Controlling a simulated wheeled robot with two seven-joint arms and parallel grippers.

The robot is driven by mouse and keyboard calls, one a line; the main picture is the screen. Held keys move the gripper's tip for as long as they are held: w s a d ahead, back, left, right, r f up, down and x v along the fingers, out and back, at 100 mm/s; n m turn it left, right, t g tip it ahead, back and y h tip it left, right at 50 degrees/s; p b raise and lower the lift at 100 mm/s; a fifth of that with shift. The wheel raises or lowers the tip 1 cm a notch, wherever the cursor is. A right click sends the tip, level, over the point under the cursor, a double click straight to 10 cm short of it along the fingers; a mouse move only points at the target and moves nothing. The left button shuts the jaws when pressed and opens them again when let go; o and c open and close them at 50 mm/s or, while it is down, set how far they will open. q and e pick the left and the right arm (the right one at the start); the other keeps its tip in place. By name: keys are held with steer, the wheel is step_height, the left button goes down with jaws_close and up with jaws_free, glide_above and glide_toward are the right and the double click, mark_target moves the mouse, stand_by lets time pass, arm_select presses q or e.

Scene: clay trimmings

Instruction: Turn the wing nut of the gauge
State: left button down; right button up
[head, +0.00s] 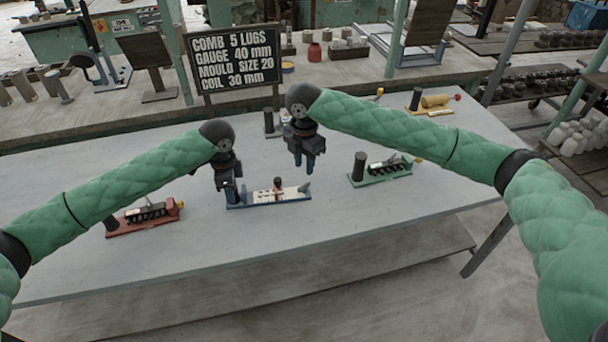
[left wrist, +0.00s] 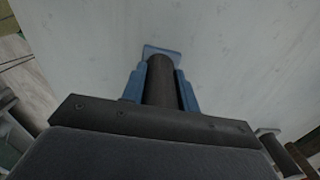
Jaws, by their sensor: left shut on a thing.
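The gauge (head: 290,195) has a blue base with a white strip and lies near the table's middle in the head view. A small dark and reddish upright part (head: 278,184) stands on its strip; it is too small to tell if it is the wing nut. My left gripper (head: 229,194) is at the gauge's left end. In the left wrist view its blue fingers are shut on a dark upright post (left wrist: 160,82), with a bit of blue base (left wrist: 162,48) beyond. My right gripper (head: 304,166) hangs open and empty, above and right of the upright part.
A red-based device (head: 150,217) lies left and a green-based one (head: 380,173) right on the grey table (head: 330,225). A sign (head: 235,58) stands behind. The table's front is clear.

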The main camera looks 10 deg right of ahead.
steer(key=shift+r, duration=2.2)
arm_select(q)
steer(key=c, duration=1)
jaws_free()
steer(key=shift+r, duration=0.1)
